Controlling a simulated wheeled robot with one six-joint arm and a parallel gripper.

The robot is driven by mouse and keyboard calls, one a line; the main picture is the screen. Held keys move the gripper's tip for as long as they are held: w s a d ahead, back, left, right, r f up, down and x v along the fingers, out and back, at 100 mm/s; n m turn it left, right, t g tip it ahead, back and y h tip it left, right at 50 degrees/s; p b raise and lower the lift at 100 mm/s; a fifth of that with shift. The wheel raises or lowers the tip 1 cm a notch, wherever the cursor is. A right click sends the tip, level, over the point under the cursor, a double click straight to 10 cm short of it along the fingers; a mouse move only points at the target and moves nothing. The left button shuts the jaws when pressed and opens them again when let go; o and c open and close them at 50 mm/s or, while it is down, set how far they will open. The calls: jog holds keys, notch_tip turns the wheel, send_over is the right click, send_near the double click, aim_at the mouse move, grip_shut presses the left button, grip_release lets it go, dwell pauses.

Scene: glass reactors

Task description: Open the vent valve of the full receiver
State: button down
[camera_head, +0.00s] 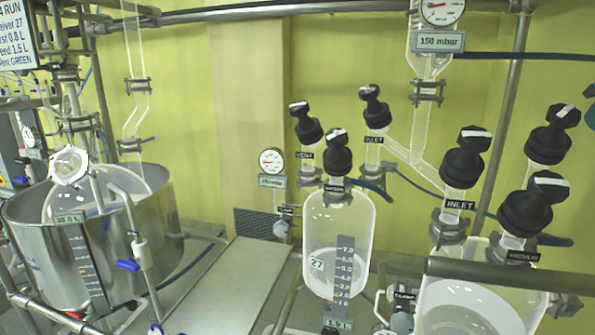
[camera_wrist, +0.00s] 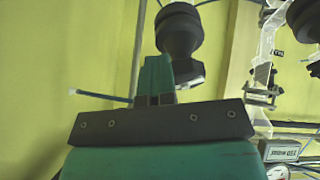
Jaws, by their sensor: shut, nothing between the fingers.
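A glass receiver (camera_head: 340,225) tagged 27 stands in the middle of the head view, with a pale surface low inside. Its black vent valve knob (camera_head: 307,125), labelled VENT, is at the upper left of its lid; the white-marked handle points left. VACUUM (camera_head: 337,155) and INLET (camera_head: 374,108) knobs are beside it. A second receiver (camera_head: 485,300), partly cut off, stands at right. In the wrist view my gripper (camera_wrist: 156,75) is shut and empty, its green fingers in front of a black valve knob (camera_wrist: 180,30). I cannot tell whether they touch, or which valve it is.
A steel vessel (camera_head: 150,225) stands at left, with a partly cropped sign (camera_head: 17,35) above it. Gauges, including one with a 150 mbar tag (camera_head: 440,41), glass tubes and metal rails crowd the space. The tray (camera_head: 225,290) between vessel and receiver is bare.

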jog(key=shift+a+f, duration=0.1)
jog(key=shift+a, duration=0.05)
jog(key=p+v, duration=0.2)
jog(key=v, duration=0.4)
jog(key=shift+w+r+p, duration=0.35)
jog(key=shift+w+p, duration=0.05)
jog(key=shift+w, duration=0.05)
